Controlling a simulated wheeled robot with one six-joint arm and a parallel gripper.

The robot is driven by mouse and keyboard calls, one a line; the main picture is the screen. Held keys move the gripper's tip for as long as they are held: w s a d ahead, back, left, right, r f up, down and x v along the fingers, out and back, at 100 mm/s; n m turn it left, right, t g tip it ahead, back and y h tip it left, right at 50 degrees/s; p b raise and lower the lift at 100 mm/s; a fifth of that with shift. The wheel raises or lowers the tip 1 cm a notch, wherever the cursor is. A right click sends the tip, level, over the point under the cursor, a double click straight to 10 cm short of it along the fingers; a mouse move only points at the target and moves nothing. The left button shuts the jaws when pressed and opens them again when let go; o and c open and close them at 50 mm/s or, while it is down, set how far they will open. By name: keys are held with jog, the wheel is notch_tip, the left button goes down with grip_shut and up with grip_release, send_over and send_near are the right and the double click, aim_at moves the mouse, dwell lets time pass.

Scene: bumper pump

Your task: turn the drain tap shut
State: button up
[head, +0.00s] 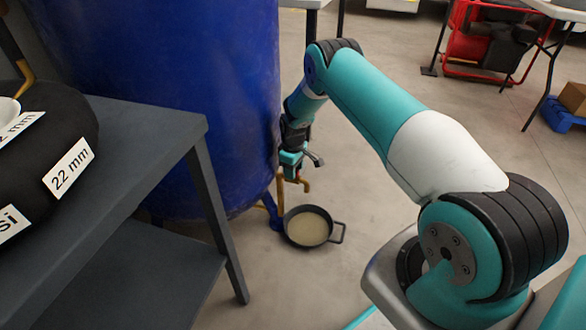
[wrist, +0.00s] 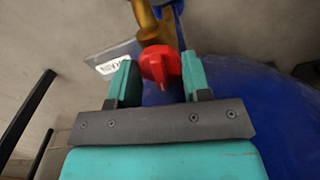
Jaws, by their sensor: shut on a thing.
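The drain tap shows in the wrist view as a red handle (wrist: 160,66) on a brass body (wrist: 150,28), by the blue drum (wrist: 240,90). My gripper (wrist: 158,78) is shut on the red handle, one teal finger on each side. In the head view my gripper (head: 291,168) is low by the right side of the drum (head: 190,90), and it hides the handle. The brass spout (head: 305,184) shows just below it. A dark pan (head: 308,226) with pale liquid stands on the floor below the spout.
A dark bench (head: 150,135) with a black rounded object (head: 50,135) on it stands at left. A pale plate with a label (wrist: 113,64) is beside the tap. A red rack (head: 480,45) stands far behind.

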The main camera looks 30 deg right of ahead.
jog(key=shift+n, duration=1.2)
jog(key=o, duration=0.9)
notch_tip(320, 180, up, 17)
jog(key=p, duration=0.5)
jog(key=shift+r+p, duration=0.2)
jog(key=shift+p, duration=0.1)
